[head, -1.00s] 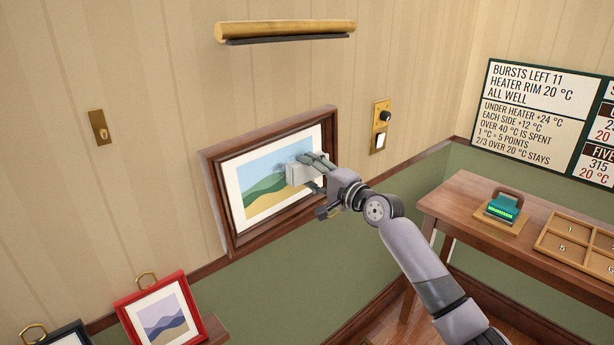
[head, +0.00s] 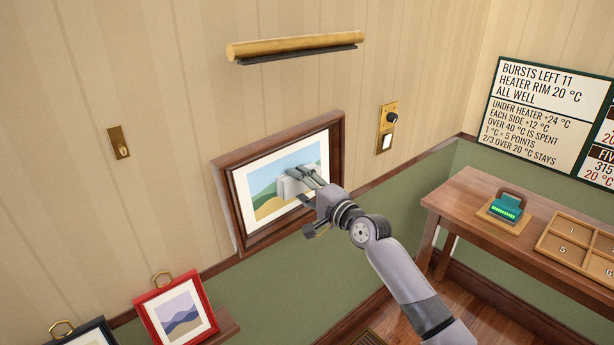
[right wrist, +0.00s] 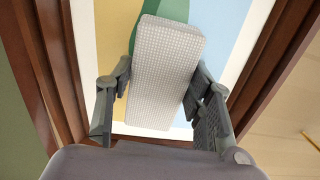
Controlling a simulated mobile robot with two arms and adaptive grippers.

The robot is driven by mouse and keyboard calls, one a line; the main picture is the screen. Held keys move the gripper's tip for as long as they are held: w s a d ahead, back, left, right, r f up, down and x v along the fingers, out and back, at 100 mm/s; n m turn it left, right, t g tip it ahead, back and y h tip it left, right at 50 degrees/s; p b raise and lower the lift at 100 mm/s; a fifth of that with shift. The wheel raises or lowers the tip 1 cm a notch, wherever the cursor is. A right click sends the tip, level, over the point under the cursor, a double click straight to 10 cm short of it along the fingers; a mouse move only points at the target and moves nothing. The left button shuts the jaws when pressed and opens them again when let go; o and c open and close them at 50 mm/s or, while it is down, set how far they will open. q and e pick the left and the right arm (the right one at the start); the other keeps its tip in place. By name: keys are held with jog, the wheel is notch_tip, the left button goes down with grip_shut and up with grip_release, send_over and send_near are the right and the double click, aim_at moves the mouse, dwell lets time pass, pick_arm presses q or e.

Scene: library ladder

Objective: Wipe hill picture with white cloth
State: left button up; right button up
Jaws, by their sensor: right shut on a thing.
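The hill picture (head: 262,200) hangs on the wall in a dark wood frame, with green and tan hills under a blue sky. My right gripper (head: 307,184) is in front of its middle, shut on the white cloth (head: 287,188). In the right wrist view the cloth (right wrist: 163,75) is a pale, finely checked block between the two fingers, over the picture (right wrist: 228,30). I cannot tell for sure whether it touches the surface. The part of the picture behind the cloth and fingers is hidden. My left gripper is not in view.
A brass picture lamp (head: 295,46) is above the frame. A brass switch plate (head: 388,127) is to its right, another plate (head: 118,142) to its left. A red-framed picture (head: 177,312) stands at lower left. A wooden table (head: 465,205) with a teal device (head: 507,207) is at right.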

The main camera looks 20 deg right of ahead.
aim_at(288, 191)
jog(key=shift+s+a+r+p, duration=0.15)
jog(key=shift+a+p, duration=0.1)
jog(key=shift+a, duration=0.2)
jog(key=shift+s+a+f+p, duration=0.15)
jog(key=shift+a+p, duration=0.1)
jog(key=shift+a, duration=0.2)
jog(key=shift+s+a+r+p, duration=0.1)
jog(key=shift+s+a+p, duration=0.1)
jog(key=shift+a+p, duration=0.35)
jog(key=shift+s+a+p, duration=0.15)
jog(key=shift+a+p, duration=0.25)
jog(key=shift+p, duration=0.1)
jog(key=shift+s+a+p, duration=0.25)
jog(key=shift+a+p, duration=0.2)
jog(key=shift+a, duration=0.3)
